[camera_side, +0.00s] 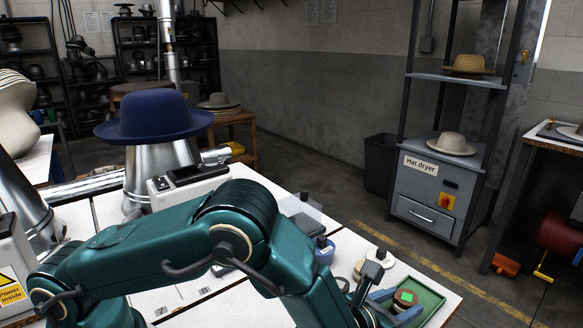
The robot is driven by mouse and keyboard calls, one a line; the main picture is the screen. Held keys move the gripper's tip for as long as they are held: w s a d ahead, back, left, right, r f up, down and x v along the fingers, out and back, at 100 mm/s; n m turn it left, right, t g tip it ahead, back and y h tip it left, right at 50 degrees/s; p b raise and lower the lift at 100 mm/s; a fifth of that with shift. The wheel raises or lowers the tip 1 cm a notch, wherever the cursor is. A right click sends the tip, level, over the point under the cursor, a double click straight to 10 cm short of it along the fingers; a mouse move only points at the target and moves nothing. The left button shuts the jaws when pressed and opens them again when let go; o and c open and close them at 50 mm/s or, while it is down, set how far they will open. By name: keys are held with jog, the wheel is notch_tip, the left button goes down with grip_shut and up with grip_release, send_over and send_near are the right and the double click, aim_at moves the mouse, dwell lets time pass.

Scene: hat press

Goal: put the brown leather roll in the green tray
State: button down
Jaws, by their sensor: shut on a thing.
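The brown leather roll (405,296) is a small round thing with a green patch on top, near the right end of the white table. The green tray (430,295) is a shallow tray at the table's right end, and the roll appears within its outline. My gripper (398,304) reaches in from the left, its blue-grey fingers on either side of the roll and shut on it. I cannot tell whether the roll touches the tray floor. My arm hides part of the table and the gripper's body.
A blue container (324,252) and pale round discs (385,259) lie close to the left of the tray. A blue hat (155,115) sits on a metal form farther left. The hat dryer cabinet (435,190) stands beyond the table, across clear floor.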

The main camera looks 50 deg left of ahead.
jog(key=shift+f, duration=0.2)
jog(key=shift+c, duration=1.6)
grip_release()
